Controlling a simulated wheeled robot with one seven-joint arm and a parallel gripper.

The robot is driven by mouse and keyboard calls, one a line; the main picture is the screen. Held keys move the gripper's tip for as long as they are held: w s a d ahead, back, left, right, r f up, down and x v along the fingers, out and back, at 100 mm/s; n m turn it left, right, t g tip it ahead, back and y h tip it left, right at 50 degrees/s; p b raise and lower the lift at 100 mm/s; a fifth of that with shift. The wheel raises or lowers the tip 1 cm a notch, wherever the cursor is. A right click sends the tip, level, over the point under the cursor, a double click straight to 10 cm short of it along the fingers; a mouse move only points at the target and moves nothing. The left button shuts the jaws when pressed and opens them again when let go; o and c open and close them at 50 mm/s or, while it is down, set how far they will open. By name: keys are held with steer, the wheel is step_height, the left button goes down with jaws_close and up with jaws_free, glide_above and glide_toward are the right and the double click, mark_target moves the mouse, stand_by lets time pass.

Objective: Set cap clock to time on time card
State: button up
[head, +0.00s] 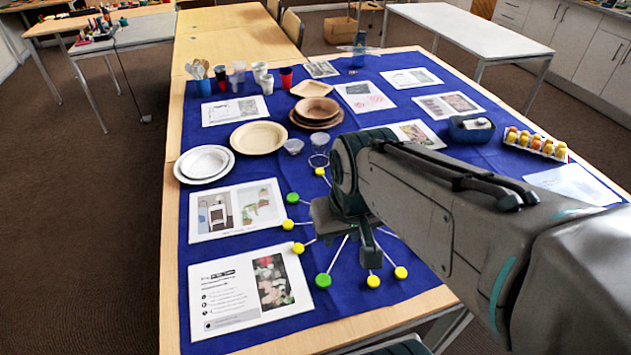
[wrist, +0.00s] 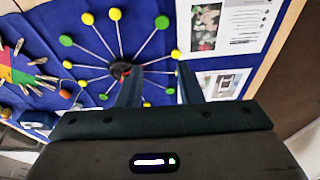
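The cap clock lies on the blue cloth, a ring of yellow and green caps on white sticks. In the head view its near caps, such as a green cap (head: 323,280), show, while my arm and gripper (head: 358,240) hide its centre. In the wrist view the clock's hub (wrist: 120,69) is dark with a bit of red, close to the left fingertip. My gripper (wrist: 160,72) is over the clock, its two fingers apart with nothing seen between them but cloth, sticks and caps. I cannot tell the hands' setting. No sheet can be read as the time card.
Printed sheets (head: 250,288) lie along the left edge of the cloth. Plates (head: 204,163), bowls and cups stand beyond the clock. A dark blue tub (head: 471,128) and a carton of orange-yellow items (head: 535,145) are at the right. Bare cloth lies in front of the clock.

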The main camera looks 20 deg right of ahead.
steer(key=w+d+f+g+p, duration=0.1)
steer(key=w+d, duration=0.2)
steer(key=w, duration=0.4)
steer(key=w+d+g, duration=0.1)
steer(key=w+d, duration=0.2)
steer(key=w, duration=0.5)
steer(key=w+d+f+n, duration=0.1)
steer(key=w+d+f, duration=0.8)
steer(key=w, duration=0.1)
steer(key=shift+g, duration=0.4)
step_height(320, 180, down, 14)
steer(key=shift+a+f+p, duration=0.1)
steer(key=shift+f+p, duration=0.05)
steer(key=shift+p, duration=1)
jaws_close()
